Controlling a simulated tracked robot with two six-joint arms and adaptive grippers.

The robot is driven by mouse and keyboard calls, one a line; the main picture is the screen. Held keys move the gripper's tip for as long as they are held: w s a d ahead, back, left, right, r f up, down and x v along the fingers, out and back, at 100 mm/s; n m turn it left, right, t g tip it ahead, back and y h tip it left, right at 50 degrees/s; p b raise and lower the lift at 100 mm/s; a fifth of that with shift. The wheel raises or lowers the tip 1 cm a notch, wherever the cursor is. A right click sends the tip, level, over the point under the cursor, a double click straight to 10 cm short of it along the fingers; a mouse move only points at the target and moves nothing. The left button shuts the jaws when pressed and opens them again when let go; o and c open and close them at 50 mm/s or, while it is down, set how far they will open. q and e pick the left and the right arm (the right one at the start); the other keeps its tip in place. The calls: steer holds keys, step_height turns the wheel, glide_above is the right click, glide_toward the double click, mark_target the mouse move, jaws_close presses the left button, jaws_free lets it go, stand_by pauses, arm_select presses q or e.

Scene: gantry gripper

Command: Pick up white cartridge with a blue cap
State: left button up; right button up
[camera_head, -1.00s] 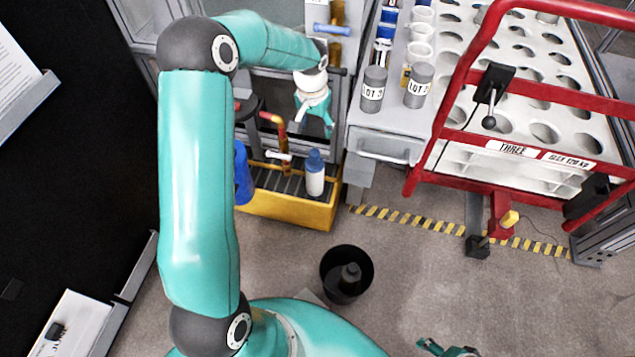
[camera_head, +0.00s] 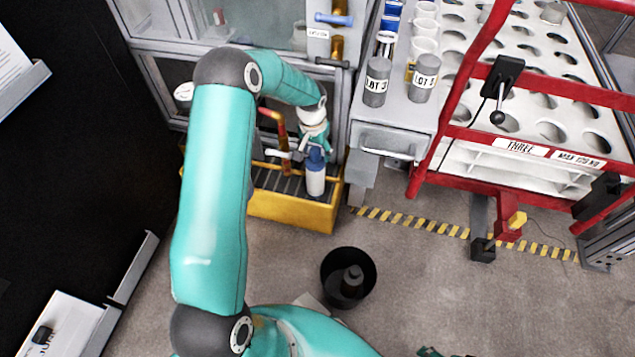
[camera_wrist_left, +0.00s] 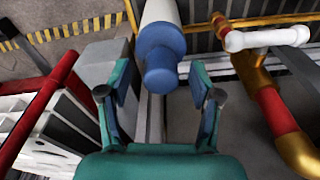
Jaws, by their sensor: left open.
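The white cartridge with a blue cap (camera_head: 316,180) stands upright at the right end of a yellow tray (camera_head: 290,210) on the floor. My left gripper (camera_head: 317,146) is just above it, at the blue cap. In the left wrist view the cartridge (camera_wrist_left: 160,45) shows cap toward me, beyond and between the spread fingers of the left gripper (camera_wrist_left: 160,95). The left gripper is open and holds nothing. I cannot tell from the head view whether a finger touches the cap. A small teal piece at the bottom edge of the head view may be part of my right arm; its gripper does not show.
A red and gold pipe with a white handle (camera_wrist_left: 270,38) stands close beside the cartridge. A grey cabinet (camera_head: 388,140) with LOT canisters (camera_head: 376,82) is to the right, by a red-framed rack (camera_head: 520,150). A black bin (camera_head: 347,277) stands on open floor.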

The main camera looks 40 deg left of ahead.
arm_select(q)
steer(key=shift+f, duration=0.35)
steer(key=shift+r, duration=0.1)
steer(key=c, duration=1.1)
arm_select(e)
steer(key=shift+f, duration=0.1)
